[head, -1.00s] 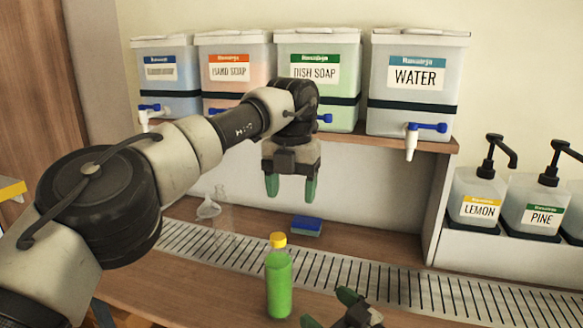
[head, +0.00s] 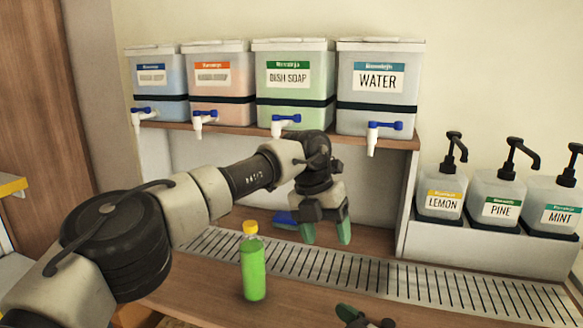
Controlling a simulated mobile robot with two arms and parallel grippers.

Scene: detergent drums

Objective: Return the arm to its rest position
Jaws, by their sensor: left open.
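My left arm reaches in from the left, and its gripper (head: 326,234) is open and empty, pointing down. It hangs over the back of the counter, right of the green bottle and in front of the blue sponge. My right gripper (head: 362,320) shows only partly at the bottom edge; its jaw state is unclear. A bottle of green liquid with a yellow cap (head: 252,265) stands upright on the counter, apart from both grippers.
Drums labelled DISH SOAP (head: 289,95) and WATER (head: 378,100) stand with two others on a shelf (head: 400,141). A blue sponge (head: 285,219) lies behind the slotted drain (head: 440,284). Pump bottles LEMON (head: 440,193), PINE (head: 497,200) and MINT (head: 553,208) stand right.

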